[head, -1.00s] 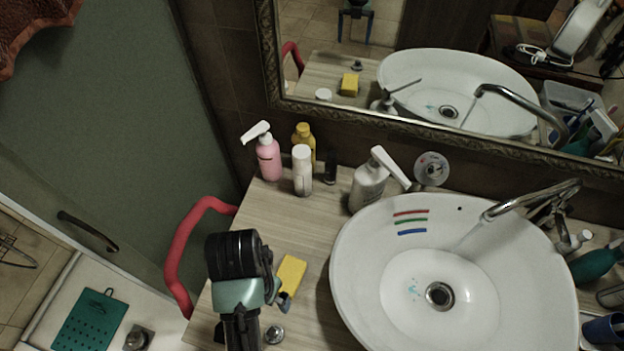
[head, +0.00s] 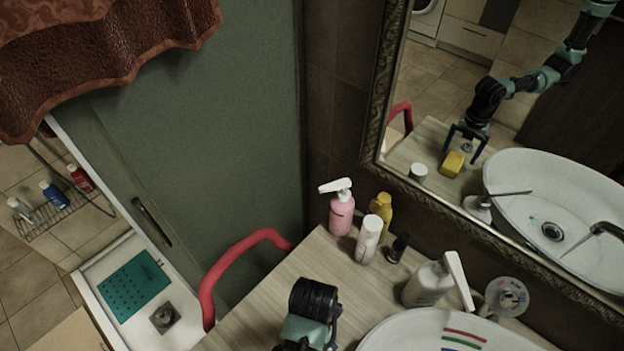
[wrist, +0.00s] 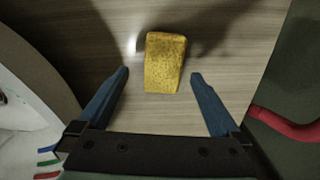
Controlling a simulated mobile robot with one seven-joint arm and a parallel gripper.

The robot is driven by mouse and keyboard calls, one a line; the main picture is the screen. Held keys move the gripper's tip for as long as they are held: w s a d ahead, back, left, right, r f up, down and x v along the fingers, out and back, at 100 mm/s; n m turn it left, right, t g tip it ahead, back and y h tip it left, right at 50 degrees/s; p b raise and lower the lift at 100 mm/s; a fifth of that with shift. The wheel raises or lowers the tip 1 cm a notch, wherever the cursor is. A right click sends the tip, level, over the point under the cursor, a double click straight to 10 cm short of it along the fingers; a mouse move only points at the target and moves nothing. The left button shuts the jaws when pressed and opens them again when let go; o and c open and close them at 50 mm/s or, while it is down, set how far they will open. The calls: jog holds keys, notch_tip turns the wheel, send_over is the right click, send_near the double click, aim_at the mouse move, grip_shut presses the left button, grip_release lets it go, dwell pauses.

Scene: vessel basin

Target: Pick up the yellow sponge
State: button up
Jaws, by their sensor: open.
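The yellow sponge (wrist: 164,62) lies on the light wooden counter in the wrist view, just ahead of and between the fingertips. My gripper (wrist: 159,76) is open and empty, with its two blue fingers apart, one to each side of the sponge's near end. I cannot tell its exact height above the counter. In the head view my wrist hides the sponge itself. The mirror (head: 392,85) shows a reflection of the sponge with my open gripper beside or above it.
Behind are a pink pump bottle (head: 342,212), a white bottle (head: 369,239), a yellow bottle (head: 381,210) and a white soap dispenser (head: 428,283). The white basin (head: 400,338) is to the right. A red rail (head: 228,262) curves along the counter's left edge.

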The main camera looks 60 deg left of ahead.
jog(key=shift+a+f+p, duration=0.15)
jog(key=shift+f+p, duration=0.1)
jog(key=shift+f, duration=1.05)
jog(key=shift+a+f+p, duration=0.1)
jog(key=shift+f+p, duration=0.1)
jog(key=shift+f, duration=1.05)
jog(key=shift+c, duration=0.2)
jog(key=c, duration=1.3)
jog(key=shift+r, duration=0.15)
notch_tip(320, 180, up, 10)
jog(key=shift+f+b, duration=0.1)
jog(key=shift+b, duration=0.25)
